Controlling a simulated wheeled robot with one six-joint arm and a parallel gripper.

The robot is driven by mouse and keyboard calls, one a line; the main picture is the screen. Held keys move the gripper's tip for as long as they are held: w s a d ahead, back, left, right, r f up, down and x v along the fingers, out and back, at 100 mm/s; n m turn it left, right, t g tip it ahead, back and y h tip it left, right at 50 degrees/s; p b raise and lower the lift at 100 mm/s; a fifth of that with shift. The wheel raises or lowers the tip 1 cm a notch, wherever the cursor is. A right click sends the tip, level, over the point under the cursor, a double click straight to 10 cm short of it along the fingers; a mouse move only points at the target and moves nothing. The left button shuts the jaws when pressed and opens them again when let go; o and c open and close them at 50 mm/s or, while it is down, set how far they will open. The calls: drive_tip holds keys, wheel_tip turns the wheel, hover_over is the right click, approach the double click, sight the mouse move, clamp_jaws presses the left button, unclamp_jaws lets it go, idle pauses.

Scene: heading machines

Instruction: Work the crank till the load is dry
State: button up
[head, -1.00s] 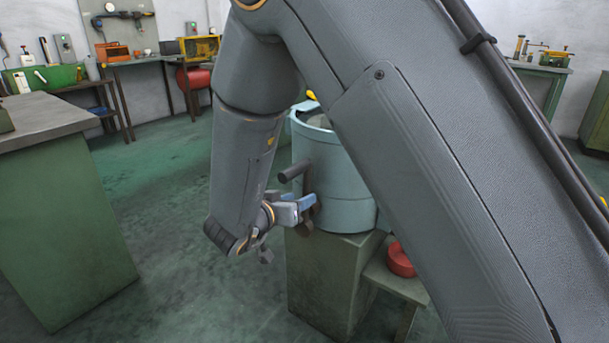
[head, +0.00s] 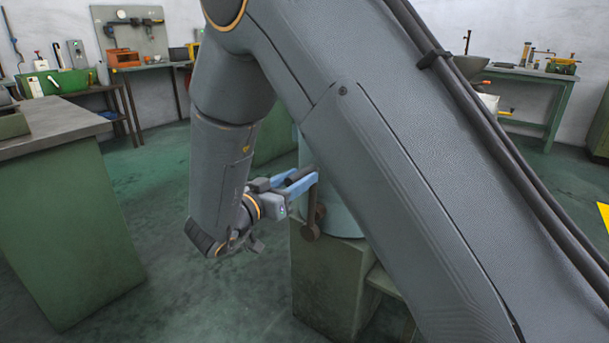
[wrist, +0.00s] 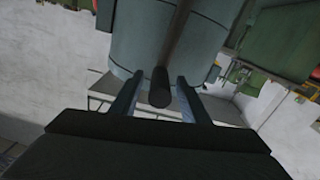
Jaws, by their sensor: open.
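The pale blue drum (head: 345,212) stands on a green pedestal, mostly hidden behind my arm in the head view. It fills the top of the wrist view (wrist: 165,45). Its crank has a brown arm (head: 311,215) hanging at the drum's side and a dark round handle (head: 299,174) sticking out toward my gripper (head: 303,181). In the wrist view the handle (wrist: 160,92) runs between the two blue fingers, with a gap visible on each side. My gripper (wrist: 159,98) is open around the handle. The load inside the drum is hidden.
The green pedestal (head: 325,285) stands on open floor. A green-sided bench (head: 70,215) is at the left, with clear floor between. Benches with tools line the back wall, including one at the right (head: 530,75).

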sight(306, 173)
drive_tip(key=shift+x, duration=1.75)
clamp_jaws()
